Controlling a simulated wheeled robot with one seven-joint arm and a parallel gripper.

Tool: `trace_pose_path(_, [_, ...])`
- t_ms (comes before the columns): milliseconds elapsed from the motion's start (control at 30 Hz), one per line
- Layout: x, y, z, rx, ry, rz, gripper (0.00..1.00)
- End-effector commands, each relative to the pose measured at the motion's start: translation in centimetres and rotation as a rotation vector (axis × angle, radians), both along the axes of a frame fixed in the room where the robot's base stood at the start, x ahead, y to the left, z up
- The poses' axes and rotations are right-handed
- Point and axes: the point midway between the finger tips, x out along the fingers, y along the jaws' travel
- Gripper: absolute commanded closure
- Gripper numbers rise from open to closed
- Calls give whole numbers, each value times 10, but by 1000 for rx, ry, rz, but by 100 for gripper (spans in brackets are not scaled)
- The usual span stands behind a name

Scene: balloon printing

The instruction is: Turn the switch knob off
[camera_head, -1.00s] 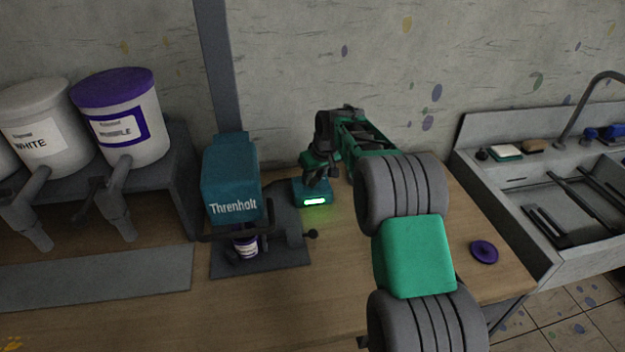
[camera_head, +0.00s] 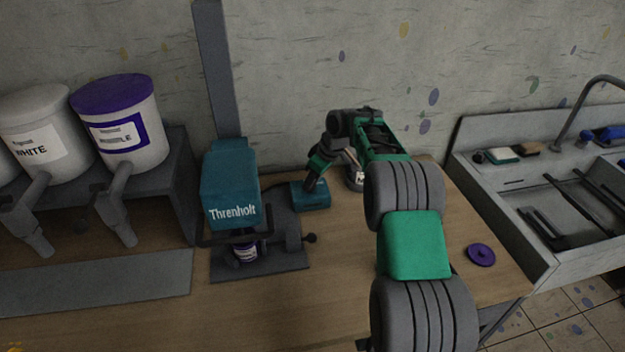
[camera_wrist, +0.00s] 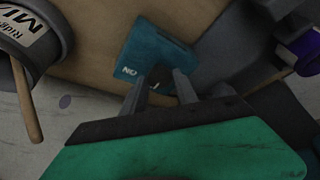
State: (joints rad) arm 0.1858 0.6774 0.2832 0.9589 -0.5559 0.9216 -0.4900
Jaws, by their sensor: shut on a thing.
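The teal switch box (camera_head: 318,196) sits on the table just right of the teal Threnholt machine (camera_head: 232,185). No green light shows on its front. My gripper (camera_head: 309,186) reaches down onto the box from above. In the wrist view its two fingers (camera_wrist: 159,84) are at the box's near edge, shut on the dark knob (camera_wrist: 159,75), which they mostly hide.
A purple-labelled cup (camera_head: 246,248) stands under the machine. A labelled pot (camera_wrist: 28,35) is near my gripper in the wrist view. A purple lid (camera_head: 481,255) lies at the right of the wooden table (camera_head: 330,290). The sink (camera_head: 560,200) is further right.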

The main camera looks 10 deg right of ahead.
Motion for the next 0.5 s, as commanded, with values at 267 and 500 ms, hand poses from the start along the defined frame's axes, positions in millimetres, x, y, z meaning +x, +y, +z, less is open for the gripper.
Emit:
trace_pose_path(267, [0, 0, 0, 0, -2, 1, 62])
trace_pose_path(500, [0, 0, 0, 0, -2, 1, 43])
